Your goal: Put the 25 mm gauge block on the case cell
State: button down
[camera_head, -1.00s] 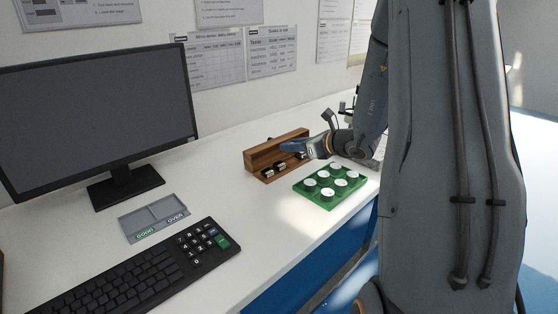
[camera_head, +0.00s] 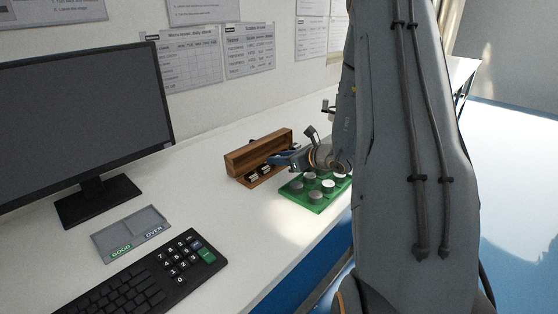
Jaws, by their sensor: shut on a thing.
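The wooden case (camera_head: 262,150) stands on the white bench, its open front showing several small dark and pale pieces low inside. I cannot tell which one is the 25 mm gauge block, nor read any cell marking. My gripper (camera_head: 276,158) is at the right end of the case, in front of its opening. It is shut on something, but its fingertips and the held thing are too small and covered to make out. A green tray (camera_head: 303,201) with several round grey discs lies just right of the case, below my gripper.
A grey tray marked GOOD and OVER (camera_head: 131,234) lies at the left, between a monitor (camera_head: 85,125) and a keyboard (camera_head: 135,285). The bench (camera_head: 215,205) is bare between these and the green tray. My arm hides the bench at the right.

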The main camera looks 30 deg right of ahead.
jog(key=shift+f, duration=0.4)
